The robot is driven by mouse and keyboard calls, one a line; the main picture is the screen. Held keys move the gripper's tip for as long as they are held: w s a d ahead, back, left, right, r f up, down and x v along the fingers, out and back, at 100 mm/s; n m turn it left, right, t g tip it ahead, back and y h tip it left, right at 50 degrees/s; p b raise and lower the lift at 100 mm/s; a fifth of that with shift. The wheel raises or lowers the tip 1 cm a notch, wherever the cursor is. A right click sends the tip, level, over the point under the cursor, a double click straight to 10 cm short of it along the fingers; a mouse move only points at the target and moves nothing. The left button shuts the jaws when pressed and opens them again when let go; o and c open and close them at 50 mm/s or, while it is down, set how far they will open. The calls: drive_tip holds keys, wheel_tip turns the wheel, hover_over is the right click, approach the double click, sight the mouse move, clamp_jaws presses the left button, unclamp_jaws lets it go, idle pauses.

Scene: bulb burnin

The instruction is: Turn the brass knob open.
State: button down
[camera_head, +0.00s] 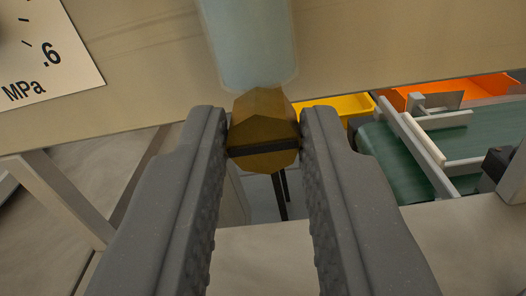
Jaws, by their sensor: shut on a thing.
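The brass knob (262,112) is a faceted, dark golden piece in the upper middle of the view. A dark band crosses its lower part. My gripper (264,138) has its two grey fingers on the left and right sides of the knob, shut on it near the fingertips. The knob sits at the lower end of a pale bluish, translucent tube or column (247,40). How the knob joins that column cannot be told.
A beige panel (150,65) fills the top, with a white gauge face (45,60) marked MPa at upper left. At right are a green conveyor (395,165) with grey rails, a yellow bin (340,104) and an orange bin (470,90). A light frame post (65,195) stands at left.

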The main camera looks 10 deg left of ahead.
drive_tip(key=shift+d, duration=0.1)
drive_tip(key=n+p, duration=0.1)
drive_tip(key=n, duration=0.3)
drive_tip(key=shift+f+n, duration=0.15)
drive_tip(key=shift+n, duration=0.15)
drive_tip(key=n, duration=0.4)
drive_tip(key=shift+f+n+b, duration=0.1)
drive_tip(key=shift+n+b, duration=0.2)
drive_tip(key=n+b, duration=0.1)
drive_tip(key=n, duration=0.4)
drive_tip(key=shift+a+n+b, duration=0.2)
drive_tip(key=shift+n+b, duration=0.4)
drive_tip(key=shift+n, duration=1.3)
drive_tip(key=shift+f, duration=0.1)
drive_tip(key=c, duration=1.3)
unclamp_jaws()
drive_tip(key=shift+o, duration=0.2)
drive_tip(key=shift+r, duration=0.2)
